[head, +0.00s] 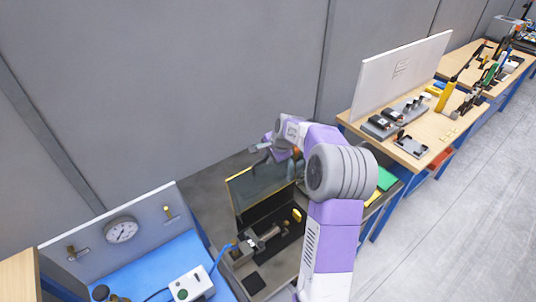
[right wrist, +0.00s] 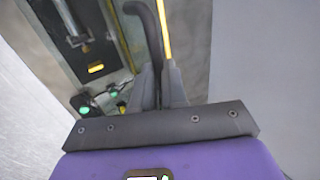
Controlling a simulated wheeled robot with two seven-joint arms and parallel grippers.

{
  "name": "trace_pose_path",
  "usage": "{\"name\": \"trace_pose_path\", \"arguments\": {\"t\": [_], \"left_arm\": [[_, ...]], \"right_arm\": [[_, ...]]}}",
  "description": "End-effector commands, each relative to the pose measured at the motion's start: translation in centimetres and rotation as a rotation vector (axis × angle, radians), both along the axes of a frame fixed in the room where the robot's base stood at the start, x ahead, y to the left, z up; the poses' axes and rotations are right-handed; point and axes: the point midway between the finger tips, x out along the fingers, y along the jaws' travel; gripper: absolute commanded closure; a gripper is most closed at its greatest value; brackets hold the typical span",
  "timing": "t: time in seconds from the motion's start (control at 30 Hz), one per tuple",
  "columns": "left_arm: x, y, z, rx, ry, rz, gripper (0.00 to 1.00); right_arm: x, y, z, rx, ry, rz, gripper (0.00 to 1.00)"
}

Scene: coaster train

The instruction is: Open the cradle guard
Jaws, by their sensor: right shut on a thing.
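The cradle guard (head: 258,190) is a clear panel with a yellow edge. It stands raised at the back of the dark cradle box (head: 240,279) in the head view, and the inside of the box is uncovered. In the right wrist view the guard's yellow edge (right wrist: 164,32) and a dark curved handle (right wrist: 147,30) run up from between my fingers. My right gripper (head: 260,151) is at the top of the guard, shut on the handle; it also shows in the right wrist view (right wrist: 160,88). My left gripper is out of view.
A metal fixture (head: 254,242) sits inside the box. On the left is a blue bench (head: 150,275) with a gauge panel (head: 122,232) and a white button box (head: 190,284). A wooden bench (head: 425,125) with parts stands at right. A grey wall is close behind.

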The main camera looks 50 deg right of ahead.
Motion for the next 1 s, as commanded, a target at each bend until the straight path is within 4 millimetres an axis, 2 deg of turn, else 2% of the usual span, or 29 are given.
{"name": "trace_pose_path", "arguments": {"t": [0.4, 0.43, 0.57, 0.87, 1.0], "left_arm": [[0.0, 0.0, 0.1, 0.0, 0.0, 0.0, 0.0], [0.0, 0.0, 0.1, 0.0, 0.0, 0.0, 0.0], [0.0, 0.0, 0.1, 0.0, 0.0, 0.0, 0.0], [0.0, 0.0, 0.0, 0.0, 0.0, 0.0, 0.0], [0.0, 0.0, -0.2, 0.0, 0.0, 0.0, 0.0]], "right_arm": [[-0.1, 0.2, -0.4, 0.01, 0.014, -0.002, 1.0], [-0.1, 0.2, -0.4, 0.01, 0.014, -0.001, 0.83], [-0.1, 0.1, -0.3, 0.008, 0.012, 0.0, 0.63], [-0.1, 0.1, 0.0, 0.004, 0.008, 0.0, 0.63], [-0.6, 0.1, 1.2, 0.002, 0.005, 0.0, 0.63]]}}
